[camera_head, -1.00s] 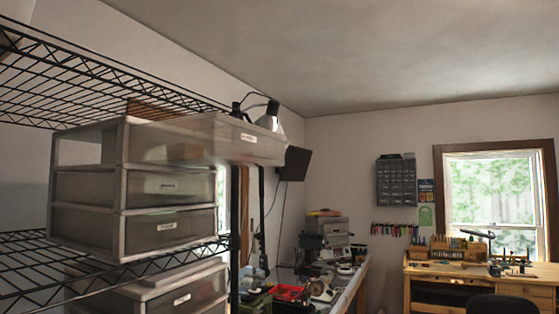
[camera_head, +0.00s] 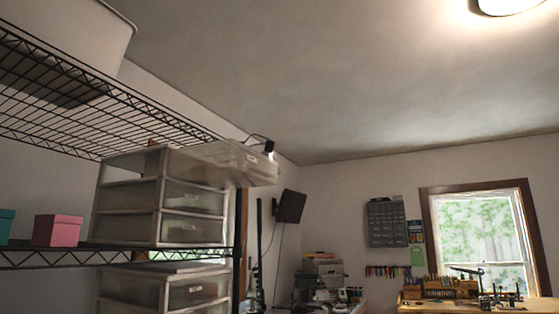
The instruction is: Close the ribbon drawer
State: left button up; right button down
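A translucent plastic drawer unit (camera_head: 128,213) stands on a black wire shelf at the left. Its top drawer (camera_head: 225,163) is pulled far out toward the right and carries a small white label too small to read. The two drawers below it, the middle one (camera_head: 192,198) and the lower one (camera_head: 190,229), are shut and also labelled. I cannot read which label says ribbon. Neither of my grippers is in view.
The wire shelf (camera_head: 40,257) also holds a pink box (camera_head: 58,230) and a teal box (camera_head: 6,225). Another drawer unit (camera_head: 165,290) sits below. A white bin (camera_head: 75,30) is on the upper shelf. A workbench (camera_head: 470,305) stands under the window at the right.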

aim_at(227, 164)
jog(key=u, duration=0.3)
jog(key=i, duration=0.85)
